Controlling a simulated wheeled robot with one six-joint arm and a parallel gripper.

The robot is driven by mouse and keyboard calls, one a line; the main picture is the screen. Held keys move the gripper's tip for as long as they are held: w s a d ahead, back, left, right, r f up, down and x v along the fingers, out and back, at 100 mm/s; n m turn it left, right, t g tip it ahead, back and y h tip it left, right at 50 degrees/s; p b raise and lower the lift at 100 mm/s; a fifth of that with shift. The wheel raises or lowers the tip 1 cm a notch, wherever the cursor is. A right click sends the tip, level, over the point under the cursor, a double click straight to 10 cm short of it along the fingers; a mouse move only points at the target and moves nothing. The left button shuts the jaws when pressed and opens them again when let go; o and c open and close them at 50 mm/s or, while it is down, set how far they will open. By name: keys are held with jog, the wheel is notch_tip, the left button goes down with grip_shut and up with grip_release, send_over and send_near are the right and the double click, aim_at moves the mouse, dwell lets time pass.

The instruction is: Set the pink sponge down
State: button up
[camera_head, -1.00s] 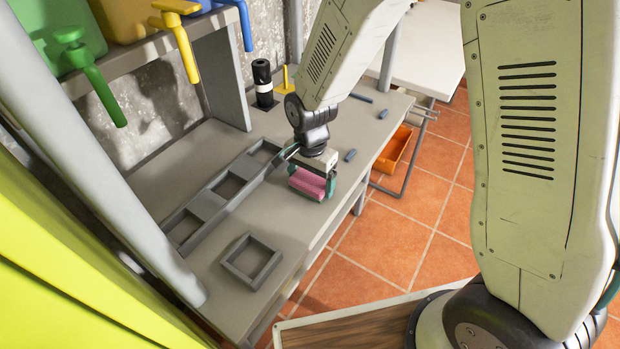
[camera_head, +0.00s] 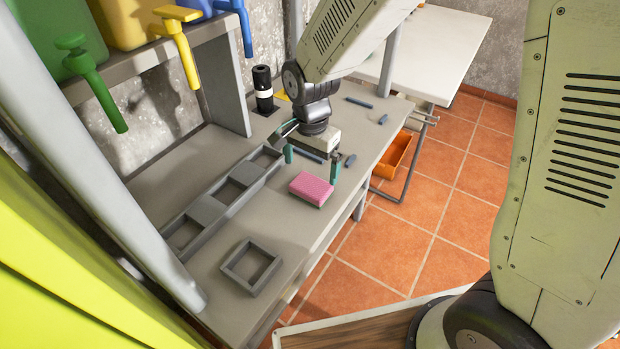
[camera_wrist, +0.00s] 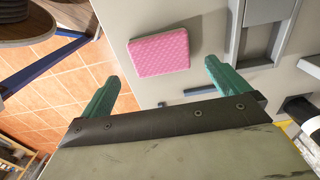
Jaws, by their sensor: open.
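The pink sponge (camera_head: 311,188) lies flat on the grey workbench (camera_head: 290,232), near its front edge and to the right of the grey tray frame. My gripper (camera_head: 312,165) is open and empty, just behind the sponge and apart from it. In the wrist view the sponge (camera_wrist: 160,53) lies beyond the two green fingertips (camera_wrist: 160,80), with clear bench around it.
A three-part grey frame (camera_head: 222,198) and a single square frame (camera_head: 250,267) lie on the bench. Small dark bars (camera_head: 359,102) lie to the right. A black canister (camera_head: 263,88) stands at the back. An orange bin (camera_head: 393,155) is below the bench's right end.

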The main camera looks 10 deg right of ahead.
aim_at(310, 185)
jog(key=s+d+r+n, duration=0.2)
jog(key=s+d+r, duration=0.3)
jog(key=r, duration=0.3)
jog(key=s+d+r+n, duration=0.2)
jog(key=s+d+r, duration=0.35)
jog(key=r, duration=0.25)
jog(key=s+d+r+n, duration=0.1)
jog(key=s+d+n, duration=0.1)
jog(key=s, duration=0.4)
jog(key=s+d+r+n+t, duration=0.1)
jog(key=s+d+r+n, duration=0.1)
jog(key=s, duration=0.4)
jog(key=shift+d+n, duration=0.5)
jog(key=shift+d, duration=0.3)
jog(key=shift+s+r, duration=0.1)
jog(key=shift+c, duration=0.3)
